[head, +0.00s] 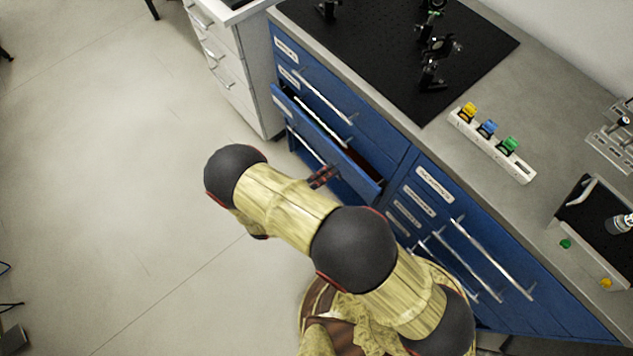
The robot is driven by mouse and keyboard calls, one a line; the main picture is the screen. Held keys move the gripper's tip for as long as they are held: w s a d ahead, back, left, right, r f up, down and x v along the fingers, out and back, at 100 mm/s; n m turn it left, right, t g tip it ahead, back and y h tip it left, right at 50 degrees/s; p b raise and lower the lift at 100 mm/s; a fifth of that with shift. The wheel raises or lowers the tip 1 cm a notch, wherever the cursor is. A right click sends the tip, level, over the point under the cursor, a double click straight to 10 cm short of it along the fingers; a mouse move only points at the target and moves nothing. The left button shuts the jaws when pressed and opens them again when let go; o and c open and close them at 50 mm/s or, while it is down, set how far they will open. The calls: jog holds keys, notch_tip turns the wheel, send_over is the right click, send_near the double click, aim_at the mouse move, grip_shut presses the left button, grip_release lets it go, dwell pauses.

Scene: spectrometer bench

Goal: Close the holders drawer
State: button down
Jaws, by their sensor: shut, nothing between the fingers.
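A blue drawer (343,157) in the left bench cabinet stands partly open. Its front sticks out from the cabinet face, and a dark strip of its inside shows at the right end. Its label is too small to read, so I cannot confirm from the text that it is the holders drawer. My gripper (322,177) shows only as a small dark-red piece past my arm, close to the outer side of the drawer front. It is shut and empty. My arm hides most of it, and I cannot tell whether it touches the drawer.
Other blue drawers with silver handles (494,258) are shut at the right. A white drawer unit (222,62) stands to the left. The grey benchtop (560,130) carries a black optics board (385,50) and a white rack (490,146) of coloured holders.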

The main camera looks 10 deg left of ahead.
aim_at(338, 165)
jog(key=b+x, duration=0.1)
jog(key=x, duration=0.3)
dwell(0.3)
